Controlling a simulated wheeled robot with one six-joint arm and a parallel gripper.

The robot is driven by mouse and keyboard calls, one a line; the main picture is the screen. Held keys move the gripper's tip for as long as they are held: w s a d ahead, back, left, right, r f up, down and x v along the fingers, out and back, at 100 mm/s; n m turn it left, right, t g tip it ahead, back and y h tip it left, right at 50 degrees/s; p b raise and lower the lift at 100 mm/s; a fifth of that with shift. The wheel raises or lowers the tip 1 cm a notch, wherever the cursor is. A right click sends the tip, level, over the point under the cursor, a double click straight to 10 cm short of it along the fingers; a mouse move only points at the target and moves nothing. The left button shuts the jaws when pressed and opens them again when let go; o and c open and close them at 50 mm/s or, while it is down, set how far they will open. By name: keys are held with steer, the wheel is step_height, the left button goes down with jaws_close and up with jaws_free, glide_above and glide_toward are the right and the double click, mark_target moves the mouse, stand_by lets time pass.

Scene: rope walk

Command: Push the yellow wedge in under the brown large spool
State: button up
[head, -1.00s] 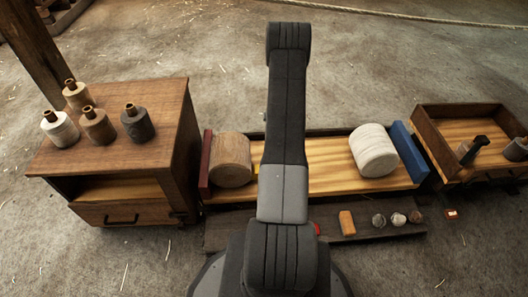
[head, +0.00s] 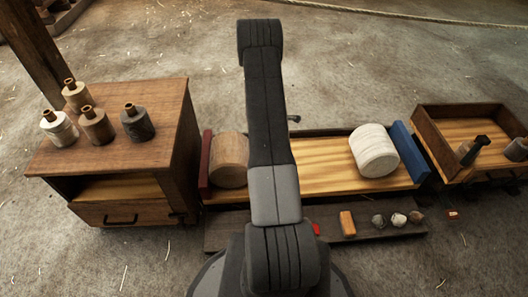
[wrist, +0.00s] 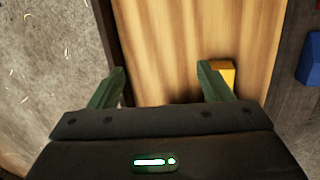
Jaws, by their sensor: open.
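The brown large spool (head: 230,160) lies on its side at the left end of the pale wooden bed (head: 320,180), close to the dark red end board (head: 206,165). In the wrist view the yellow wedge (wrist: 226,70) sits on the bed, just beyond and beside the right finger of my gripper (wrist: 160,68); the finger hides part of it. I cannot tell whether they touch. My gripper is open, with only bare wood between its fingers. In the head view my arm hides the gripper and the wedge. The spool cannot be made out in the wrist view.
A white large spool (head: 374,151) lies by the blue end board (head: 407,152). A dark front board (head: 385,232) carries an orange block (head: 347,224), a red piece (head: 316,229) and small round pieces. A cabinet (head: 150,160) stands left, an open tray (head: 440,140) right.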

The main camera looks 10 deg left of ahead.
steer(key=s+a+f+g+y, duration=0.1)
steer(key=s+a+g, duration=0.2)
steer(key=s, duration=0.5)
steer(key=shift+a+f+n, duration=0.3)
steer(key=shift+a+f, duration=0.1)
steer(key=shift+a, duration=0.35)
step_height(320, 180, down, 14)
steer(key=b, duration=0.4)
steer(key=shift+r+b, duration=0.1)
steer(key=shift+b, duration=0.25)
steer(key=c, duration=1.2)
steer(key=shift+o, duration=0.2)
steer(key=shift+s+a, duration=0.1)
steer(key=shift+a, duration=0.45)
steer(key=o, duration=1.2)
steer(key=shift+a, duration=0.15)
steer(key=shift+c, duration=0.2)
